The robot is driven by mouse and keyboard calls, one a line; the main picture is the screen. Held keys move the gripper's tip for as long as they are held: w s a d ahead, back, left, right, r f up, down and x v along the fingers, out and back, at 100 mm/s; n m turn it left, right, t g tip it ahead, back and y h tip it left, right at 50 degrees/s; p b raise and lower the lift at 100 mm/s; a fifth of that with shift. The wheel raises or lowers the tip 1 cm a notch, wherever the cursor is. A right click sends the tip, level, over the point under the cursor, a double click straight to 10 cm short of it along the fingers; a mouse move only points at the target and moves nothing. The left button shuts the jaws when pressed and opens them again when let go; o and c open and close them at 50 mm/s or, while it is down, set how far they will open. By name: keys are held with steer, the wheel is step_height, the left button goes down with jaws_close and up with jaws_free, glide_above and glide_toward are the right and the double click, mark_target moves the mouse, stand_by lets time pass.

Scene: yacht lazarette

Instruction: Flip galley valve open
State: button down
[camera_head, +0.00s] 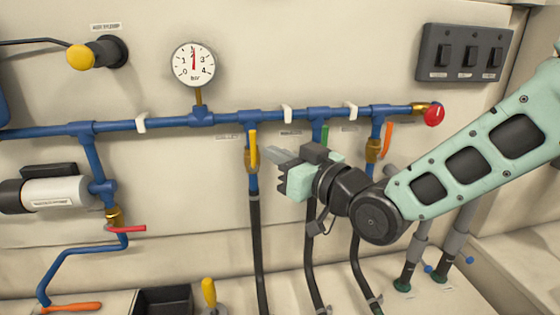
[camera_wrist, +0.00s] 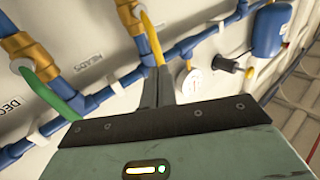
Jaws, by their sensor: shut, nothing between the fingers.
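The valve with the yellow lever (camera_head: 253,148) is the leftmost of the three drop valves under the blue pipe. Its brass body sits behind the lever, which stands about vertical, in line with its branch pipe. The label beside it is too small to read, so I cannot confirm it as the galley valve. My gripper (camera_head: 272,155) is shut and empty, just right of the yellow lever. In the wrist view the lever (camera_wrist: 152,38) runs down to the fingertips (camera_wrist: 160,72); I cannot tell whether they touch.
A green lever (camera_head: 324,136), behind my gripper, and an orange lever (camera_head: 388,138) are to the right. A HEADS label (camera_wrist: 89,61) shows in the wrist view. A pressure gauge (camera_head: 194,64) is above the pipe, a red knob (camera_head: 434,115) at its right end. Black hoses hang below.

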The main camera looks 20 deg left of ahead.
steer(key=b+v, duration=0.4)
steer(key=v, duration=0.6)
steer(key=s+d+f+m+g+h, duration=0.2)
steer(key=s+d+f+h, duration=0.2)
steer(key=d+f+h, duration=0.65)
steer(key=s+d+f+m+g+h, duration=0.2)
steer(key=s+d+g+h, duration=0.3)
steer(key=s+d, duration=0.8)
steer(key=shift+s+d+f+m+g, duration=0.3)
steer(key=shift+s+f+g, duration=0.15)
steer(key=shift+f, duration=0.4)
